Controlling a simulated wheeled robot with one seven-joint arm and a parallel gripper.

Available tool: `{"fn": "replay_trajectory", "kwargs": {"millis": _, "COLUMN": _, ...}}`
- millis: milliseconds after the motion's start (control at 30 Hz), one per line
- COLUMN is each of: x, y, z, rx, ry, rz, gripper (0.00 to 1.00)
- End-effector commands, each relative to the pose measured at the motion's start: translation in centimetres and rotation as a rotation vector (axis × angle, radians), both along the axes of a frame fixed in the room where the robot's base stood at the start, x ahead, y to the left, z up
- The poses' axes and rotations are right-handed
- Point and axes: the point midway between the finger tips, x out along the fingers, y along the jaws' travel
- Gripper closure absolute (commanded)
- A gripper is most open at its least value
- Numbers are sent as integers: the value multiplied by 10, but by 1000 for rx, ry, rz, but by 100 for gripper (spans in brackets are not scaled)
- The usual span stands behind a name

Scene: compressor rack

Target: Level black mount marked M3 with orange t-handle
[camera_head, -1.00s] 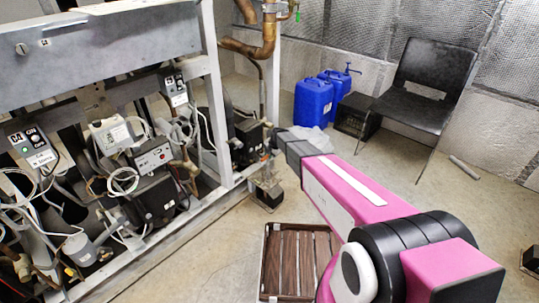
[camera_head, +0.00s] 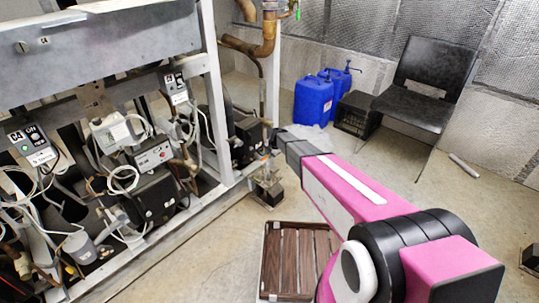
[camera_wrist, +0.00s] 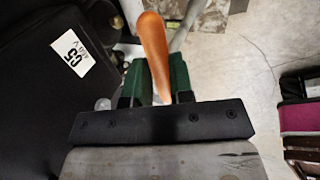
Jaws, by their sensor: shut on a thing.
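The orange t-handle (camera_wrist: 155,50) stands between the two green fingers of my gripper (camera_wrist: 158,82) in the wrist view, and my gripper is shut on it. I cannot make out a black mount marked M3 in either view; the gripper and arm hide much of that spot.
A black compressor body (camera_wrist: 45,75) with a C5 label is close left of my gripper. The rack frame (camera_head: 218,110) stands left. A brown slatted crate (camera_head: 290,224), blue jugs (camera_head: 313,100) and a black chair (camera_head: 427,85) are on the floor. Open floor lies between.

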Motion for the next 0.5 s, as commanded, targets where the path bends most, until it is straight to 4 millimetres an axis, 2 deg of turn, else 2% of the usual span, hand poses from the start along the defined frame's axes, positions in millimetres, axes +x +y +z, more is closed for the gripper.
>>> {"fn": "replay_trajectory", "kwargs": {"millis": 33, "x": 0, "y": 0, "z": 0, "rx": 1, "ry": -1, "rz": 0, "gripper": 100}}
{"fn": "replay_trajectory", "kwargs": {"millis": 67, "x": 0, "y": 0, "z": 0, "rx": 1, "ry": -1, "rz": 0, "gripper": 85}}
{"fn": "replay_trajectory", "kwargs": {"millis": 100, "x": 0, "y": 0, "z": 0, "rx": 1, "ry": -1, "rz": 0, "gripper": 98}}
{"fn": "replay_trajectory", "kwargs": {"millis": 133, "x": 0, "y": 0, "z": 0, "rx": 1, "ry": -1, "rz": 0, "gripper": 100}}
{"fn": "replay_trajectory", "kwargs": {"millis": 267, "x": 1, "y": 0, "z": 0, "rx": 0, "ry": -1, "rz": 12, "gripper": 100}}
{"fn": "replay_trajectory", "kwargs": {"millis": 500, "x": 3, "y": 1, "z": 0, "rx": 1, "ry": 0, "rz": 174, "gripper": 100}}
